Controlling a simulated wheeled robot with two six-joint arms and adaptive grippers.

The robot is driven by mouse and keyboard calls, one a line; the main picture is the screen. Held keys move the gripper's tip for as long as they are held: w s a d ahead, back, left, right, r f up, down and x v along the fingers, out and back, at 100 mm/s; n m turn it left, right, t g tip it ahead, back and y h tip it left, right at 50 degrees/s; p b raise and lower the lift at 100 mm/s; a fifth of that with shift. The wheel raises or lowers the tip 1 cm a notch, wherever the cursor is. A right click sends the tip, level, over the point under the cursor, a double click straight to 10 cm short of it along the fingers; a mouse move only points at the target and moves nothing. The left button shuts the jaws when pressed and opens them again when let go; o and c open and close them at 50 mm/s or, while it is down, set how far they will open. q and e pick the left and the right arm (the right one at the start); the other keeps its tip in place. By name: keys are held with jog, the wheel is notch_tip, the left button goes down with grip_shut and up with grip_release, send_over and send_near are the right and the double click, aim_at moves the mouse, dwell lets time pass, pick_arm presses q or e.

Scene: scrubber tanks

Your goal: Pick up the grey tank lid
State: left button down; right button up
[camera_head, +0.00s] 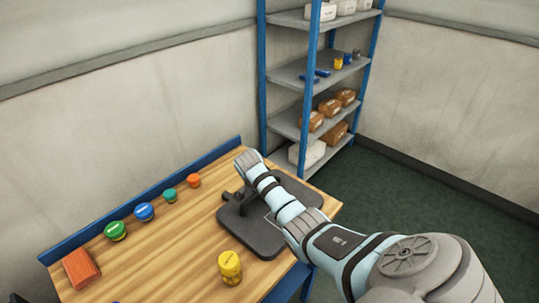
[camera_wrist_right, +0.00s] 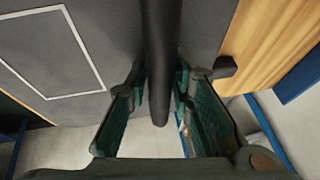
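The grey tank lid (camera_head: 262,236) is a dark, flat, rounded square plate with a raised bar handle. It lies flat on the wooden workbench. My right arm reaches over it from the right and hides part of it. In the right wrist view, the lid's dark handle (camera_wrist_right: 160,70) runs between the two fingers of my right gripper (camera_wrist_right: 160,98). The fingers are apart, one on each side of the handle, with gaps showing. The lid's plate (camera_wrist_right: 110,30) fills the upper left of that view, with a white outlined rectangle on it. My left gripper is not recognisable in either view.
A yellow canister (camera_head: 230,266) stands in front of the lid. Green (camera_head: 115,231) and blue (camera_head: 144,212) canisters, smaller teal and orange ones, and a red-orange block (camera_head: 81,268) stand on the left. A blue rail lines the back. A shelf rack (camera_head: 312,75) stands behind.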

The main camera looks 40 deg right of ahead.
grip_shut()
jog(key=shift+r, duration=0.15)
